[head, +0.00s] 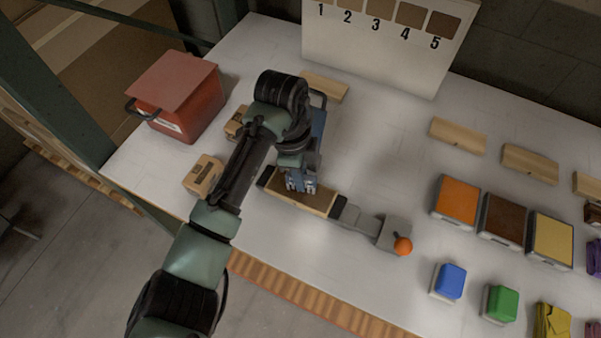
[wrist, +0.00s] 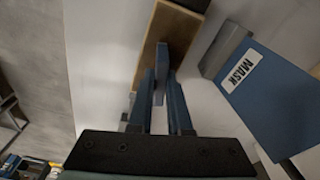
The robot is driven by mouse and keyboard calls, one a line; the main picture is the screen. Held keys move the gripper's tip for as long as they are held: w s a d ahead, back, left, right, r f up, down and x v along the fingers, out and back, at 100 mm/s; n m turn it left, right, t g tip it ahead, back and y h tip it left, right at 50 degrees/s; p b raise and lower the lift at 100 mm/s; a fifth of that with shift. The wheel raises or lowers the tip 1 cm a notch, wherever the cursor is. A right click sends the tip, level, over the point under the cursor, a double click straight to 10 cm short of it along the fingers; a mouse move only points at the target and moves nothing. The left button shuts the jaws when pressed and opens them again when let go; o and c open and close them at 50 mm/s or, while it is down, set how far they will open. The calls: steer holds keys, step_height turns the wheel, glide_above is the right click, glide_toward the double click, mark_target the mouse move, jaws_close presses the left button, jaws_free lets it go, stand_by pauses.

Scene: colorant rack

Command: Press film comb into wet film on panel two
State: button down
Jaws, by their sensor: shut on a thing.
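My gripper (head: 301,184) is over a wooden panel (head: 318,201) with a brown coated top, held at its ends by dark clamps. In the wrist view my gripper (wrist: 162,92) is shut on a thin grey-blue plate, the film comb (wrist: 161,62). The comb points at the panel (wrist: 172,33) and overlaps its face; I cannot tell whether it touches the film. The comb is too small to make out clearly in the head view. No number shows on this panel.
A grey fixture with an orange knob (head: 403,246) adjoins the panel's right end. A blue block marked MASK (wrist: 275,97) is close to my gripper. A red box (head: 178,97) stands left, a numbered board (head: 385,52) behind. Paint blocks and bare wooden panels (head: 458,135) lie right.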

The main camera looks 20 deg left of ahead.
step_height(320, 180, up, 7)
steer(key=p, duration=0.6)
stand_by(0.4)
stand_by(0.4)
steer(key=s+d+f+n, duration=0.1)
steer(key=d+n, duration=0.1)
steer(key=s+d+f+n, duration=0.1)
steer(key=d+f+n, duration=0.1)
steer(key=s+d+f+n, duration=0.1)
steer(key=d+f+n, duration=0.1)
steer(key=shift+d+f+t+b, duration=0.1)
steer(key=shift+d+t+b, duration=0.2)
steer(key=shift+d+b, duration=0.05)
steer(key=s+d+n, duration=0.1)
steer(key=d+n, duration=0.1)
steer(key=s+d+f+n, duration=0.1)
steer(key=d+n, duration=0.1)
steer(key=n, duration=0.1)
steer(key=s+d+f+n+y+b, duration=0.1)
steer(key=s+d+n, duration=0.1)
steer(key=shift+d+n+t, duration=0.3)
steer(key=shift+d+n, duration=0.05)
steer(key=shift+n, duration=0.05)
steer(key=shift+s+d+n, duration=0.3)
steer(key=shift+d+n, duration=0.15)
steer(key=shift+n, duration=0.35)
